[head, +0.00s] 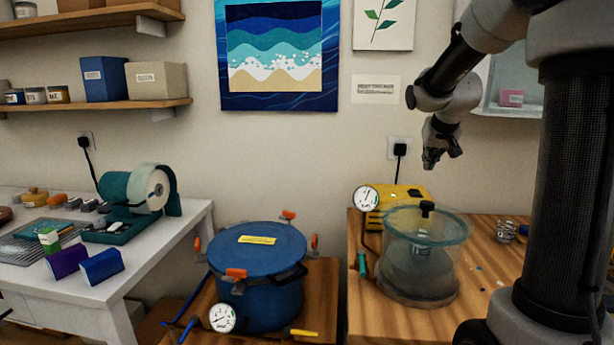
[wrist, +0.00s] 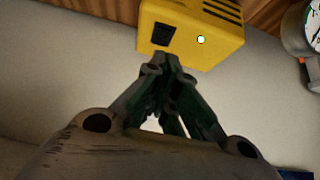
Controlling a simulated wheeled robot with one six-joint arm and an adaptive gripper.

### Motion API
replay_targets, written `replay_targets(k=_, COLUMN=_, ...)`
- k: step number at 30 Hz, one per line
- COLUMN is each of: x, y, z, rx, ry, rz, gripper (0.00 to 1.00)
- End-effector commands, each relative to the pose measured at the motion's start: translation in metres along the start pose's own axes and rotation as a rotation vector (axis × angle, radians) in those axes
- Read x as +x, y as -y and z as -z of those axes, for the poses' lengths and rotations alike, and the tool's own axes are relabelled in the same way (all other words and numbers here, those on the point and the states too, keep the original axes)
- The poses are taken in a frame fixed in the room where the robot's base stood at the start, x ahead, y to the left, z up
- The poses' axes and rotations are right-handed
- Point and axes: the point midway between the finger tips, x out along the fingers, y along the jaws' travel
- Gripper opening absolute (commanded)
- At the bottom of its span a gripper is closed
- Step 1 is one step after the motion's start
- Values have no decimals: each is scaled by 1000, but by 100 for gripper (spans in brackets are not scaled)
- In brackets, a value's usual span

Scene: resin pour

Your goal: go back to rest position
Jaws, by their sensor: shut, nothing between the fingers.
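My gripper (head: 431,163) hangs in the air in front of the wall, at the end of my arm on the right of the head view. It is above the yellow pump box and the glass vacuum chamber, clear of both. In the wrist view my gripper (wrist: 167,62) has its fingers together with nothing between them. The yellow box (wrist: 195,30) shows beyond the fingertips there, with a black switch and a small light.
The glass chamber (head: 424,270) and yellow pump (head: 403,196) with a gauge (head: 367,199) stand on the right wooden bench. A blue pressure pot (head: 262,273) with orange clamps stands lower at centre. The white table (head: 165,245) at left holds a grinder (head: 143,193). Shelves (head: 95,106) hang upper left.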

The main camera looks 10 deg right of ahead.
Motion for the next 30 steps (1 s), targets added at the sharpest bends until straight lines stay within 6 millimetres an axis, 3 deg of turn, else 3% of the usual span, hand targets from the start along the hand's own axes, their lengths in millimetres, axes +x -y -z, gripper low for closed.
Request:
replay_targets(k=2, x=-15, y=4, z=-9, rx=-10, ry=7, rz=6, gripper=0)
replay_targets(k=5, x=-49, y=12, z=-39, rx=-39, ry=38, rz=20, gripper=0)
replay_targets(k=9, x=-111, y=23, z=-112, rx=-104, ry=110, rz=55, gripper=0)
replay_targets(k=12, x=-145, y=26, z=-172, rx=-156, ry=166, rz=85, gripper=0)
replay_targets(k=15, x=-168, y=26, z=-224, rx=-202, ry=215, rz=114, gripper=0)
replay_targets(k=18, x=-181, y=24, z=-264, rx=-237, ry=251, rz=138, gripper=0)
replay_targets(k=22, x=-188, y=22, z=-291, rx=-262, ry=277, rz=153, gripper=0)
replay_targets(k=30, x=-189, y=22, z=-296, rx=-268, ry=285, rz=156, gripper=0)
